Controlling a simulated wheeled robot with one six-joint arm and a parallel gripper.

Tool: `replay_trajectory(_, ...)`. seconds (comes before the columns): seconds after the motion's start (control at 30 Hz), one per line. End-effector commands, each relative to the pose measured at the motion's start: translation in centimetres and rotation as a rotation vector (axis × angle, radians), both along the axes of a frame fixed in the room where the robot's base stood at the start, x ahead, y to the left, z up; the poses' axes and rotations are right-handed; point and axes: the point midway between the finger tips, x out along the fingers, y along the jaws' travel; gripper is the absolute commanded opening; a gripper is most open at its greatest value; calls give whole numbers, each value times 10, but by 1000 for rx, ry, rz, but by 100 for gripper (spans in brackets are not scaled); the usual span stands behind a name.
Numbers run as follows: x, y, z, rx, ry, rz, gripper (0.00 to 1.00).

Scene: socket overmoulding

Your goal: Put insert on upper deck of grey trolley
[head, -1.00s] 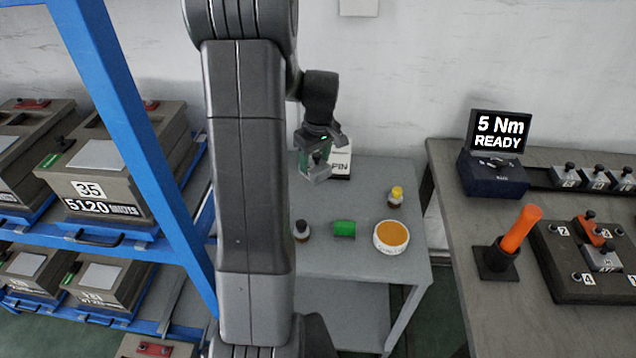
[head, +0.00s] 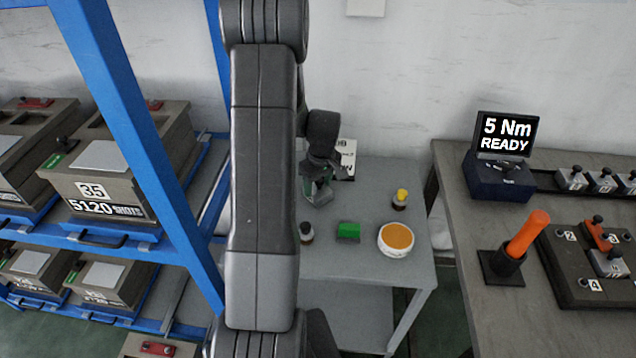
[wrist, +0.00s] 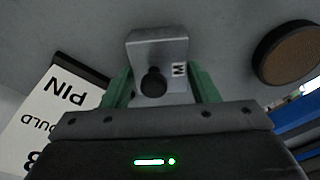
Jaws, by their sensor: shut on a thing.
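The insert, a grey metal block with a black knob and a small white letter label, shows in the wrist view (wrist: 172,47) between the green fingers. My gripper (wrist: 160,88) is shut on it. In the head view my gripper (head: 316,190) is low over the back left of the grey trolley's upper deck (head: 365,205), with the insert (head: 321,197) at its tip. The insert is close to the deck; I cannot tell whether it touches. My arm hides the deck's left side.
A white printed card (head: 346,160) is behind my gripper. A blue rack (head: 150,180) is left; a workbench (head: 470,255) is right.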

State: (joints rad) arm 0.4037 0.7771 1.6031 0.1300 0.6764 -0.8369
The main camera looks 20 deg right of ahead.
Motion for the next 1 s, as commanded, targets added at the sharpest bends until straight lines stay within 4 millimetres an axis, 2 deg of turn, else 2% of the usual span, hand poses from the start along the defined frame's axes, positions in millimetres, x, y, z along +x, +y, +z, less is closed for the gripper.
replay_trajectory(0.27, 1, 0, -2, -1, -3, 1, 11)
replay_trajectory(0.3, 0, 0, -3, -1, -1, 0, 56)
replay_trajectory(0.4, 0, 0, -2, -1, -1, 0, 76)
replay_trajectory(0.77, 0, 0, 2, 0, -1, 0, 76)
replay_trajectory(0.87, 0, -1, 10, -2, -4, 1, 76)
replay_trajectory(1.0, -3, -2, 34, -3, -5, 1, 76)
